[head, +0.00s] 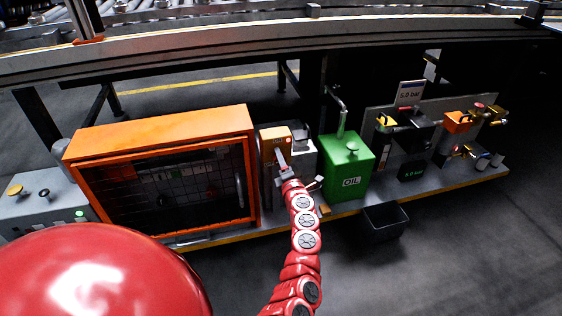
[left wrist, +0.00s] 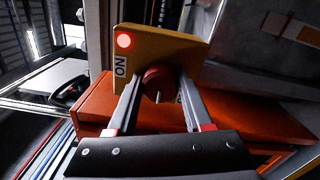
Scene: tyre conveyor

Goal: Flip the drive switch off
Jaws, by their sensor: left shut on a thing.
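The drive switch is a small orange-yellow box (head: 273,140) between the large orange cabinet and the green oil can. In the left wrist view its face (left wrist: 165,46) carries a lit red lamp (left wrist: 124,41), an "ON" label (left wrist: 120,67) and a round red knob (left wrist: 158,78). My left gripper (head: 281,157) is at the front of the box. In the left wrist view its two fingers (left wrist: 158,88) stand on either side of the knob, shut on it. Another label beside the right finger is mostly hidden. My right gripper is not in view.
The orange cabinet (head: 160,125) with a dark mesh front stands left of the switch. The green oil can (head: 345,160) stands close on the right. A black bin (head: 385,221) is at the shelf front. The conveyor rail (head: 270,40) runs above.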

